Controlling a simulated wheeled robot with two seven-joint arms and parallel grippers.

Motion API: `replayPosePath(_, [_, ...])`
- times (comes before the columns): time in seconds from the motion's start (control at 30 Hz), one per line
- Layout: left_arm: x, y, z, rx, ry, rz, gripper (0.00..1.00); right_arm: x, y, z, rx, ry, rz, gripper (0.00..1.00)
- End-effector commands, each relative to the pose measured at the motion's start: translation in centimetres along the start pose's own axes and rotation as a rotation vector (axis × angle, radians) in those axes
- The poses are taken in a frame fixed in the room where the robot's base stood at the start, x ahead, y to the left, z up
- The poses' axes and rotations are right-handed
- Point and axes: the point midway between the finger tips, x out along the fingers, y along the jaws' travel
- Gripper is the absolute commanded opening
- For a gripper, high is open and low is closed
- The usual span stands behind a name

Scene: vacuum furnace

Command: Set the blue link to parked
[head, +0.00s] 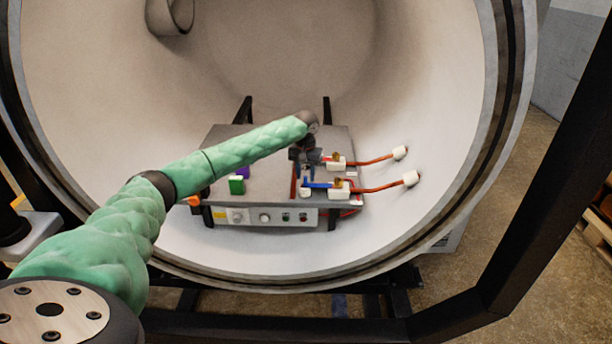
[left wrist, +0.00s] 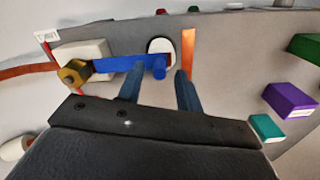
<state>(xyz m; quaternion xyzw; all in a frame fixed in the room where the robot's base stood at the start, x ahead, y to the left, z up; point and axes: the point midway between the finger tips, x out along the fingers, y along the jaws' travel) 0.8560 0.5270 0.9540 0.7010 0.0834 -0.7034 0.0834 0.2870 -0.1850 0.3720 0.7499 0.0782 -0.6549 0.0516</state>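The blue link (head: 319,185) is a flat bar on the grey bench inside the furnace chamber. In the left wrist view the blue link (left wrist: 118,64) runs from a brass knob (left wrist: 74,72) on a white block to a short blue peg (left wrist: 159,68) at its free end, in front of a white round post (left wrist: 161,46). My left gripper (head: 308,161) is over the bench, partly hidden by its own wrist. In the left wrist view its fingers (left wrist: 160,76) are apart, one on each side of the peg. Contact cannot be told. My right gripper is not in view.
A second white block with a brass knob (head: 337,157) sits behind the link's block. Copper rods (head: 380,187) run from both to the chamber wall. Green (head: 236,186) and purple (head: 243,172) blocks lie on the bench's left. A copper strip (left wrist: 188,50) stands beside the post.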

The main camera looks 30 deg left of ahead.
Motion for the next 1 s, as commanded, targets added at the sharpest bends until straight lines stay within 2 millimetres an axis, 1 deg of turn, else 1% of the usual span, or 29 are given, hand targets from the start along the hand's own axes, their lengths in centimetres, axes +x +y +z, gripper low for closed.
replayPosePath(0.1, [1.0,0.0,0.0,0.001,0.000,0.000,0.36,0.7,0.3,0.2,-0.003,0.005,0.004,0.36])
replayPosePath(0.2, [1.6,0.0,0.0,0.001,0.001,0.000,0.36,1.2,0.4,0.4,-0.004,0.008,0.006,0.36])
replayPosePath(0.5, [1.9,0.1,0.0,0.001,0.002,0.001,0.36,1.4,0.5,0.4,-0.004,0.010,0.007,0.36])
replayPosePath(0.53, [1.9,0.1,0.0,0.001,0.002,0.001,0.34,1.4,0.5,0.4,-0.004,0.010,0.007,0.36])
replayPosePath(0.57, [1.9,0.1,0.0,0.001,0.002,0.001,0.28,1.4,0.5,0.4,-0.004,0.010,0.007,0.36])
replayPosePath(0.7, [1.9,0.1,0.0,0.001,0.002,0.001,0.00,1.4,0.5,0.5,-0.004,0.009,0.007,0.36])
replayPosePath(1.0, [1.9,-0.2,0.0,0.005,0.001,0.000,0.00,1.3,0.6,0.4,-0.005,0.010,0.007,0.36])
